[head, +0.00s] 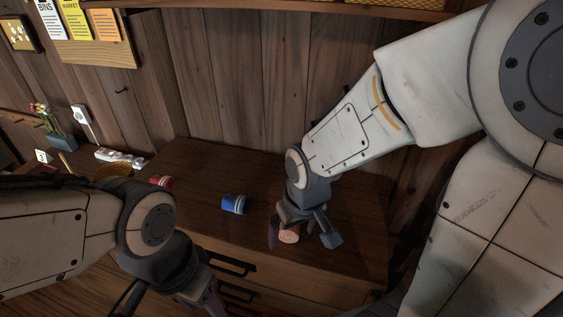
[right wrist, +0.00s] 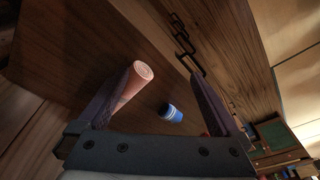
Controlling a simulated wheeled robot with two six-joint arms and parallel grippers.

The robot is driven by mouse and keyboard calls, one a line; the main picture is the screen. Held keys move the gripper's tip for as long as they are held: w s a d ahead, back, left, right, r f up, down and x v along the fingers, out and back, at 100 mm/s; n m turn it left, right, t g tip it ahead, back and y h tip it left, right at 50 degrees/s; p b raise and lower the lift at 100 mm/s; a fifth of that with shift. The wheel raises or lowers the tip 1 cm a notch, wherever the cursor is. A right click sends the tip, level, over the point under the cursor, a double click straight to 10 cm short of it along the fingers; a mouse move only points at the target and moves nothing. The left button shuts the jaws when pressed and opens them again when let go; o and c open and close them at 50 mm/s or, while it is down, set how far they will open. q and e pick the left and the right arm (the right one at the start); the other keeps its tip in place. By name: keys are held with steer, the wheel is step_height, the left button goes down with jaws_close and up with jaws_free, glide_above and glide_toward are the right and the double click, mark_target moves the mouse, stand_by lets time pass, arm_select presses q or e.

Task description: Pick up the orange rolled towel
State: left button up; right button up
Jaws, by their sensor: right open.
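The orange rolled towel (head: 289,237) lies on the dark wooden top (head: 340,262) of a drawer cabinet. My right gripper (head: 304,240) is open above it, with the towel near its left finger in the head view. In the right wrist view the towel (right wrist: 136,82) shows its pale spiral end, close beside the left finger and partly hidden by it; I cannot tell whether they touch. The right gripper (right wrist: 160,92) has a wide gap between its fingers and holds nothing. My left gripper (head: 170,301) is low at the left with its fingers apart, partly cut off by the frame.
A blue rolled towel (head: 235,204) lies left of the orange one, and a red one (head: 161,182) farther left. A white power strip (head: 120,158) and a flower vase (head: 58,138) stand at the far left. A plank wall (head: 235,90) rises behind. Black drawer handles (head: 232,263) are at the front.

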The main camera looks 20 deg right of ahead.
steer(key=w+d+r+m+t+h+p, duration=0.1)
steer(key=w+d+r+m+p, duration=0.35)
steer(key=w+d+p, duration=0.2)
steer(key=w+f+m, duration=0.1)
steer(key=w+f, duration=0.1)
steer(key=f, duration=0.2)
steer(key=w+d+f+m+t+y, duration=0.1)
steer(key=w+f, duration=0.2)
steer(key=w+f+m, duration=0.2)
steer(key=w+f, duration=0.1)
steer(key=f, duration=0.1)
steer(key=shift+w+d+f+t+y, duration=0.1)
steer(key=shift+d+f+t+y, duration=0.15)
steer(key=shift+f+t+y, duration=0.1)
steer(key=shift+w+a+f, duration=0.1)
steer(key=shift+w+f, duration=0.15)
steer(key=shift+f, duration=0.25)
steer(key=x, duration=0.2)
steer(key=p+x, duration=0.1)
steer(key=shift+a+f, duration=0.3)
steer(key=shift+f, duration=0.05)
steer(key=shift+x, duration=0.75)
arm_select(q)
step_height(320, 180, up, 10)
arm_select(e)
steer(key=shift+c, duration=0.3)
